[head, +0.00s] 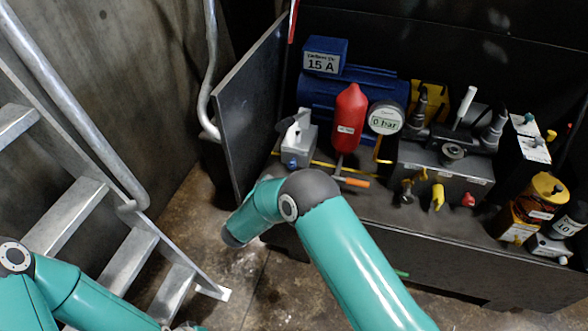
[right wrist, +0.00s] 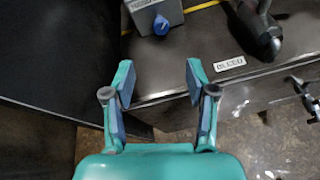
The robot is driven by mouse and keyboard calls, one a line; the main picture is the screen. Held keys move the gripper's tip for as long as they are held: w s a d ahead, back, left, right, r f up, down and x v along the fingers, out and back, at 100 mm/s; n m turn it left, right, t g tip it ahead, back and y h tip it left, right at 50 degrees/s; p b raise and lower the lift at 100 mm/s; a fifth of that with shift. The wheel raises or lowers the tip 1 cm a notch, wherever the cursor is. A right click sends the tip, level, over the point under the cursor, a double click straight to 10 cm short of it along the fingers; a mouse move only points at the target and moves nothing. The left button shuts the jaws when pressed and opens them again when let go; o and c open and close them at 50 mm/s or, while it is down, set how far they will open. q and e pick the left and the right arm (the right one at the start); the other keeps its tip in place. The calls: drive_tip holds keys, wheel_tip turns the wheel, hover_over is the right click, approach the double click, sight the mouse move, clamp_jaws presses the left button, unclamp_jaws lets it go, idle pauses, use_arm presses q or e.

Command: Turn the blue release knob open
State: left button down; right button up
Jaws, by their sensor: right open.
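The blue release knob (right wrist: 161,25) sticks out from the front of a small grey block (right wrist: 157,8) at the top of the right wrist view. In the head view the knob (head: 292,163) shows small and dark blue low on the grey block (head: 298,143), left of the red cylinder. My right gripper (right wrist: 160,80) is open and empty. Its two fingers stand apart, with the knob beyond the tips, between them in the picture and untouched. In the head view my own arm hides the right gripper. My left gripper is outside the frames; only its arm shows at lower left.
A dark bench with a "BLEED" label (right wrist: 230,64) carries the block. A black-handled part (right wrist: 262,32) stands right of it. A dark upright panel (head: 250,105) bounds the left side. The red cylinder (head: 349,112) and gauge (head: 385,119) stand to the right.

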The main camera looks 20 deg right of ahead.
sight(292, 166)
drive_tip(key=b+x, duration=0.2)
drive_tip(key=x, duration=1.3)
drive_tip(key=shift+w+d+f, duration=0.1)
drive_tip(key=shift+d, duration=0.15)
